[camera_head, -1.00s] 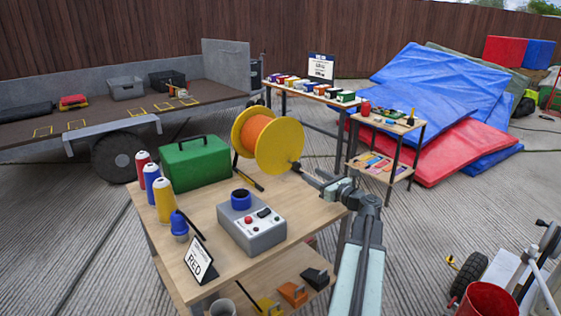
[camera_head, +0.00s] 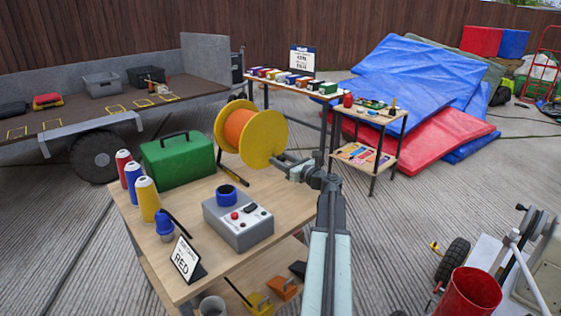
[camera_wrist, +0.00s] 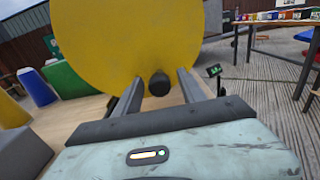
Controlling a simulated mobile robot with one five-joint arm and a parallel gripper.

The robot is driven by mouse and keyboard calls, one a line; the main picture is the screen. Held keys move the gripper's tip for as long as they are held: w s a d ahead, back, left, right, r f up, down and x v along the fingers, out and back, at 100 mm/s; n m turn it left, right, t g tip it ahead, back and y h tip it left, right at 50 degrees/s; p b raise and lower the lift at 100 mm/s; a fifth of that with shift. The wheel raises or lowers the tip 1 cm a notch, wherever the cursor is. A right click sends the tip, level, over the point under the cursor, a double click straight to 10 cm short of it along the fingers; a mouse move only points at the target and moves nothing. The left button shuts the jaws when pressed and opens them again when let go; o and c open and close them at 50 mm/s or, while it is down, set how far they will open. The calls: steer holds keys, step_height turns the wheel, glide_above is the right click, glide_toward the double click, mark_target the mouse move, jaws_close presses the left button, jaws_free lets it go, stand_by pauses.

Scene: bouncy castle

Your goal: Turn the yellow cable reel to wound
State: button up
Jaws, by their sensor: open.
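The yellow cable reel (camera_head: 262,140) stands on its stand at the back right of the wooden table, with an orange cable drum (camera_head: 238,128) between its flanges. In the wrist view its yellow flange (camera_wrist: 125,45) fills the upper middle. A dark round knob (camera_wrist: 159,84) on the flange faces me. My gripper (camera_head: 283,162) is at the reel's right side. In the wrist view my gripper (camera_wrist: 160,88) is open, with one finger on each side of the knob. I cannot tell whether the fingers touch it.
A small shelf table (camera_head: 370,120) stands behind right.

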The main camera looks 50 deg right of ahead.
jaws_close()
stand_by(1.2)
